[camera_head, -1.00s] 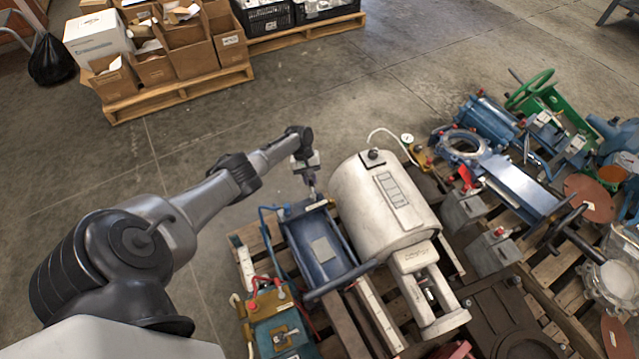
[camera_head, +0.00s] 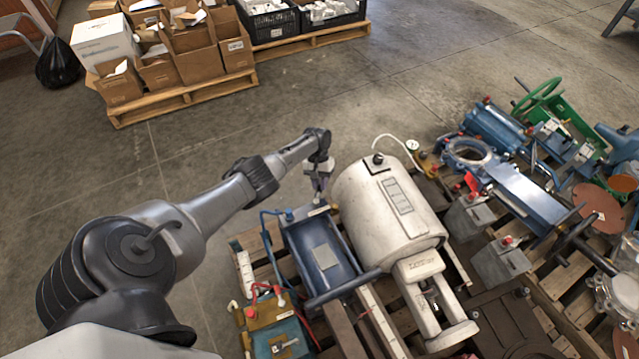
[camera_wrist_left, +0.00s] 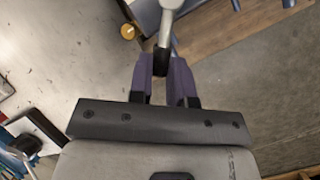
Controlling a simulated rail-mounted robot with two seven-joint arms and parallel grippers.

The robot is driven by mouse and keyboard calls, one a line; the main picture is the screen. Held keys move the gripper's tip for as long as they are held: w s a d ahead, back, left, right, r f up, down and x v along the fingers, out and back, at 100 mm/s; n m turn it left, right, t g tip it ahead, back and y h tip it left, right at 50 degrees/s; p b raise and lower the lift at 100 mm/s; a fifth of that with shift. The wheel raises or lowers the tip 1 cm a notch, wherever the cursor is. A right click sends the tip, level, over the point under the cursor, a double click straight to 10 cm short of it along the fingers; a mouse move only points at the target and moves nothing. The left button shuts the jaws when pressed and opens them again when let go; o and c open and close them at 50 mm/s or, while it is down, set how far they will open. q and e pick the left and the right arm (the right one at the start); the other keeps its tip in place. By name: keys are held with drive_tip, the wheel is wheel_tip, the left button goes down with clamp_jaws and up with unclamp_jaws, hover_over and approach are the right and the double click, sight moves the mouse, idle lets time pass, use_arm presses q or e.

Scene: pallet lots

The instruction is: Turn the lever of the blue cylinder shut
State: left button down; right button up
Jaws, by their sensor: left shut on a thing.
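The blue cylinder (camera_head: 325,257) is a long blue body on a pallet, lying beside a large white cylinder. My left gripper (camera_head: 318,197) is at its far end, pointing down. In the left wrist view the two purple fingers of this gripper (camera_wrist_left: 165,85) are closed around the dark tip of a pale grey lever (camera_wrist_left: 170,8). The lever runs up out of the picture. In the head view the gripper and its wrist hide most of the lever, so its angle is hard to tell. My right gripper is in no view.
The large white cylinder (camera_head: 385,215) stands close on the right of the gripper. A thin blue pipe (camera_head: 264,228) runs along the left of the blue cylinder. A battery-like box (camera_head: 275,325) is at the front.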

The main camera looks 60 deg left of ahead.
use_arm(q)
drive_tip(key=c, duration=1.1)
unclamp_jaws()
drive_tip(key=shift+o, duration=0.2)
drive_tip(key=p+v, duration=0.4)
drive_tip(key=v, duration=0.9)
drive_tip(key=shift+a+r, duration=0.15)
drive_tip(key=shift+r, duration=0.2)
